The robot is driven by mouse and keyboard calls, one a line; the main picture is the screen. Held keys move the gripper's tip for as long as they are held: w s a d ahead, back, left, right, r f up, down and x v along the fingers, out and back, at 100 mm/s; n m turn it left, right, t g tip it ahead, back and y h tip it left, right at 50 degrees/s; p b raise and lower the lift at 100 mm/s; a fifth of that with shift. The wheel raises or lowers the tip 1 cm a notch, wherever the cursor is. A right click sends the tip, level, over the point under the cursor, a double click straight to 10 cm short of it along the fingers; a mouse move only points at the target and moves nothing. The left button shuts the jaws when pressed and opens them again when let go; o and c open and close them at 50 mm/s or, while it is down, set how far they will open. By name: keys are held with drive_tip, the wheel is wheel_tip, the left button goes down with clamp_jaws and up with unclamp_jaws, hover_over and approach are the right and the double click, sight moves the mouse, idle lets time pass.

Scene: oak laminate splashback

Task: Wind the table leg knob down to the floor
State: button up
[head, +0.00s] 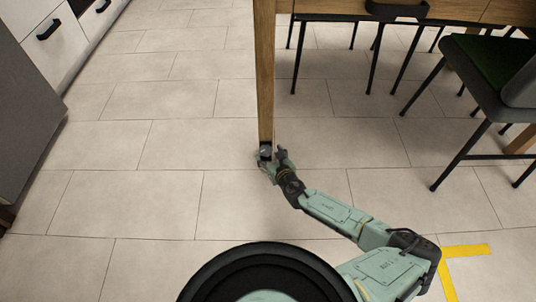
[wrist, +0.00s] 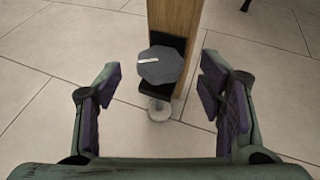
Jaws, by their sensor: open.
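The wooden table leg (head: 265,80) comes down to the tiled floor in the head view. Its knob (wrist: 160,66) is a dark grey faceted piece with a pale mark on top, at the leg's lower end in the wrist view. Below it a round metallic foot (wrist: 159,109) is near the floor; I cannot tell whether it touches. My gripper (wrist: 158,88) is open, with one finger to the left and one to the right of the knob, both apart from it. In the head view my gripper (head: 273,160) is low at the leg's bottom, hiding part of the knob.
The table (head: 450,10) stands at the top right with thin black legs beneath it. A chair with a green seat (head: 495,62) is at the right. Cabinets (head: 55,40) are at the left. Yellow tape (head: 466,251) marks the floor at lower right. Floor left of the leg is clear.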

sight(266, 151)
drive_tip(key=shift+x, duration=1.2)
drive_tip(key=shift+c, duration=0.4)
drive_tip(key=c, duration=1.1)
